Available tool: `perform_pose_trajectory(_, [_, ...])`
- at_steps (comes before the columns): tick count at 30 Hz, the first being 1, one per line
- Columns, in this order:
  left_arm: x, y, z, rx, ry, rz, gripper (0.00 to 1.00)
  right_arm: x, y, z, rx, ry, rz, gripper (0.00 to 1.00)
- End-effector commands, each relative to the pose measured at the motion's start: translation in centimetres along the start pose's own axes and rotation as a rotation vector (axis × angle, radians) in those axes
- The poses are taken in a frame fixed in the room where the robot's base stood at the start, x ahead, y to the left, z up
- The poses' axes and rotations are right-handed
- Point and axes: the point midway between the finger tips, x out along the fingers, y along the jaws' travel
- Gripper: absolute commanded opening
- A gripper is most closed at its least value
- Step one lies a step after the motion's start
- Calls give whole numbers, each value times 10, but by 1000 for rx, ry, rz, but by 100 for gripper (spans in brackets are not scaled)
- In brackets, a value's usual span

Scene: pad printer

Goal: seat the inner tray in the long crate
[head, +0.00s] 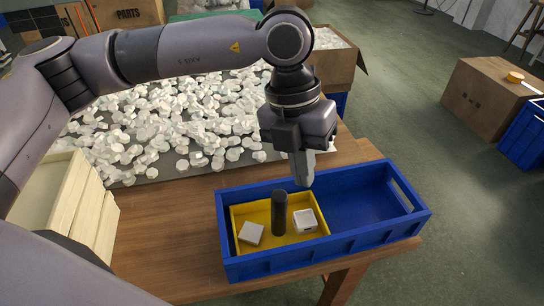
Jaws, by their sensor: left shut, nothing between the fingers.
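The long blue crate (352,246) stands on the wooden table near its right front corner. The yellow inner tray (290,239) is inside the left part of the crate and looks roughly level; I cannot tell whether it rests fully on the crate floor. It holds a dark upright cylinder (279,213), a pale block (251,234) at the left and a white cube-like piece (305,221) at the right. My left gripper (303,184) points down over the crate's back wall, shut and empty, apart from the tray. My right gripper is not in view.
Many white pieces (190,115) cover a grey mat behind the crate. A pale slatted wooden box (85,215) stands at the left. The right part of the crate (360,200) is empty.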

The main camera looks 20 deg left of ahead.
Motion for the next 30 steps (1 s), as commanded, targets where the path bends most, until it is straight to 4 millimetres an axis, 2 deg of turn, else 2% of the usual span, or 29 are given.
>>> perform_pose_trajectory(3, [-1,21,6,-30,-36,128,0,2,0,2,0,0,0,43])
perform_pose_trajectory(8, [-3,36,10,-54,-60,210,0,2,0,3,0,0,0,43])
perform_pose_trajectory(14, [7,40,11,-57,-62,221,0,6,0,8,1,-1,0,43])
perform_pose_trajectory(22, [38,46,12,-56,-61,219,0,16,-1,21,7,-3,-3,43])
perform_pose_trajectory(30, [55,50,13,-55,-62,217,0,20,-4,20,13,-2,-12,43])
